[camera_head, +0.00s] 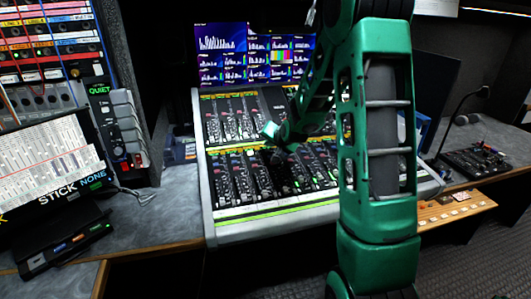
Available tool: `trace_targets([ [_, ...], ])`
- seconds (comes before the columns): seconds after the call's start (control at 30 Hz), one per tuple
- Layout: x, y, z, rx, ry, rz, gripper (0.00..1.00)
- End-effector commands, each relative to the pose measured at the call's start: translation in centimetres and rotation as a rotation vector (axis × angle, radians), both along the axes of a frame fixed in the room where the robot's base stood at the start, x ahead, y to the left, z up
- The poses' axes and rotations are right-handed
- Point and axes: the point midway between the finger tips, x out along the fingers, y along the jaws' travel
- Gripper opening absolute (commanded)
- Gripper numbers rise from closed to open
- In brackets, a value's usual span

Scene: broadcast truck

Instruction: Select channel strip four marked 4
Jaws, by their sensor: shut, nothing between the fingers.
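The mixing console (273,222) stands in the middle of the picture, with two tiers of dark channel strips. The front row of channel strips (243,180) runs from left to right below yellow-green label bands. The number marks are too small to read, so I cannot tell which strip is marked 4. My gripper (277,157) is shut and empty, low over the left-middle of the front row and pointing down at the strips. I cannot tell whether its tip touches the panel. My green arm hides the right part of the console.
Lit screens (250,55) stand behind the console. At left are a patch panel (38,50), a box labelled QUIET (105,120) and a tilted display reading STICK NONE (50,165). A smaller control panel (477,160) and a gooseneck microphone (462,107) are at right.

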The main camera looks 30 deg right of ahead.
Motion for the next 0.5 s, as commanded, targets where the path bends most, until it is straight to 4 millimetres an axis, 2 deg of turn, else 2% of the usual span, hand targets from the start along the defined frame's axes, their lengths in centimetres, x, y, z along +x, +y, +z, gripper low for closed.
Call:
trace_targets([
  [0.5,-0.02,-0.03,-0.73,0.000,0.000,0.000,0.00],
])
